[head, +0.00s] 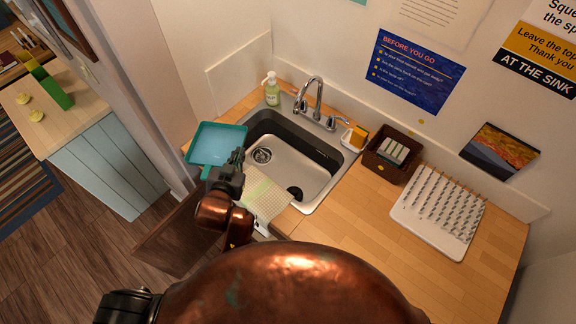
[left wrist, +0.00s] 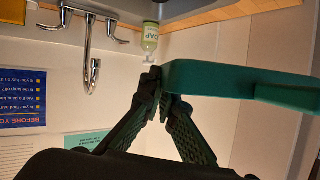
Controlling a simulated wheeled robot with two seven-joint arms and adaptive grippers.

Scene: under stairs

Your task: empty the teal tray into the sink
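The teal tray (head: 238,133) is at the left end of the sink in the head view, overlapping the counter's left corner. Its inside is pale blue; I cannot tell whether that is liquid. My left gripper (head: 238,158) is at the tray's near right edge. In the left wrist view the gripper (left wrist: 165,78) is shut on the rim of the tray (left wrist: 220,78). The tray looks about level. The steel sink (head: 305,160) is just right of the tray, with its basin open. My right gripper is not in view.
A soap bottle (head: 271,90) and faucet (head: 316,95) stand behind the sink. A checked cloth (head: 264,196) hangs over its front edge. To the right are a sponge holder (head: 353,138), a brown basket (head: 376,163) and a white drying rack (head: 419,216). The front right counter is clear.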

